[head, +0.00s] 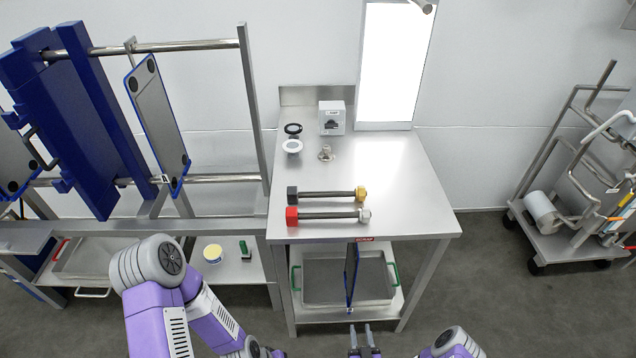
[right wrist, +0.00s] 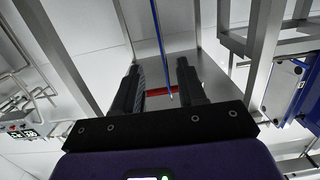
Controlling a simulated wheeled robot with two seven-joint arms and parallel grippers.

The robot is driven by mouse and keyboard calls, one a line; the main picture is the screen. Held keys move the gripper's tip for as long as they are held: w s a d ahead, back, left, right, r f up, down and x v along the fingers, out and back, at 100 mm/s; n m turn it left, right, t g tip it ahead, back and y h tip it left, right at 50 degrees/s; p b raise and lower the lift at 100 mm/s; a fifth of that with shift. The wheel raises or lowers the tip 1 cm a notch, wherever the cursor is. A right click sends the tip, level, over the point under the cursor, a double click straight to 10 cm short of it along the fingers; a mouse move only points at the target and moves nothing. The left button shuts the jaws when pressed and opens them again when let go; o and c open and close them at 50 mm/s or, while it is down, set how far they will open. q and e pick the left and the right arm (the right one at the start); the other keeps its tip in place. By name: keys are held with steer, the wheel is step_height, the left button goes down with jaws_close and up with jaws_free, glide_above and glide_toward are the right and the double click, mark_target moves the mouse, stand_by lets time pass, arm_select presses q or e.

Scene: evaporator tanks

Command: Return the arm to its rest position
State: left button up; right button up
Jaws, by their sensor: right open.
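My right gripper (head: 363,340) is at the bottom of the head view, in front of the lower shelf of the steel table (head: 412,185). Its two fingers are apart with nothing between them. In the right wrist view the open fingers (right wrist: 158,75) point toward the table's underside. A thin blue-edged plate (head: 351,275) stands upright, nearly edge-on, in the tray under the table, a little beyond the fingertips; its blue edge also shows in the right wrist view (right wrist: 161,50). My left arm is bent at the lower left; its gripper cannot be made out.
Two large bolts (head: 327,195) (head: 328,215) lie on the table, with rings and a switch box (head: 332,118) behind. The tray (head: 318,280) sits on the lower shelf. A rack with blue plates (head: 88,110) stands left, a cart (head: 575,225) right. Floor between table and cart is clear.

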arm_select(q)
steer(key=shift+w, duration=0.45)
arm_select(e)
steer(key=s+a+r+m+g+y, duration=0.3)
steer(key=s+r+g, duration=0.6)
steer(key=g, duration=0.7)
steer(key=s+a, duration=0.1)
steer(key=s, duration=0.2)
steer(key=shift+s+r, duration=0.15)
steer(key=shift+s, duration=0.25)
steer(key=shift+d, duration=0.1)
stand_by(1.3)
